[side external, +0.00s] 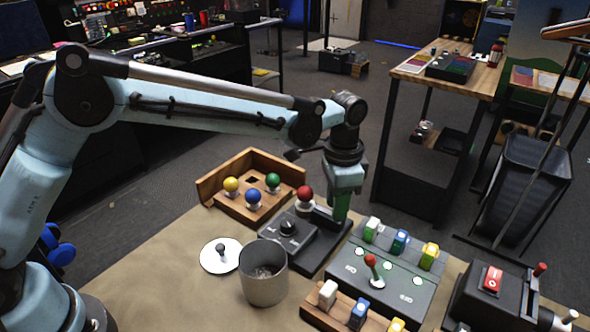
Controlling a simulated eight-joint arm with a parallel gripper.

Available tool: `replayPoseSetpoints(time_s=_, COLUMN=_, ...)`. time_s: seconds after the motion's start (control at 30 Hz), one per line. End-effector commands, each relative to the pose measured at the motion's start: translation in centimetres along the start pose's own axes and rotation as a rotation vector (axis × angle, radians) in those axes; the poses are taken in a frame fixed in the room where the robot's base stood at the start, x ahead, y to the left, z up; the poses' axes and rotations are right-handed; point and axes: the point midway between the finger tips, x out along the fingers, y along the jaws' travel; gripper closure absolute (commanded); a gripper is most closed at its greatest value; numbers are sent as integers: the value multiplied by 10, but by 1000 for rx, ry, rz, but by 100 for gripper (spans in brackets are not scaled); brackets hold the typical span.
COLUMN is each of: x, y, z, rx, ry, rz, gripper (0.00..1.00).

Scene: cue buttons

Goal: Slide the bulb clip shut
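My gripper (341,212) points down at the back right end of a black box with a knob (288,227). Its fingertips are small and partly hidden, so I cannot tell whether they are open or shut, or whether they touch the box. I cannot pick out a bulb clip with certainty in this view.
A wooden tray (210,190) with yellow, blue and green balls stands behind left. A metal cup (264,285) and white disc (220,265) are in front. A grey panel (405,290) with a red-topped lever and coloured blocks, and a black red-switch box (480,305), stand right.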

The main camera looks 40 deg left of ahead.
Motion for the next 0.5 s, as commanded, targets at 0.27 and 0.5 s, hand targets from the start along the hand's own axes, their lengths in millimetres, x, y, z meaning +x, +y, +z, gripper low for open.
replayPoseSetpoints(time_s=0.27, x=0, y=0, z=0, rx=0, ry=0, rz=0, gripper=100)
replayPoseSetpoints(time_s=0.5, x=0, y=0, z=0, rx=0, ry=0, rz=0, gripper=100)
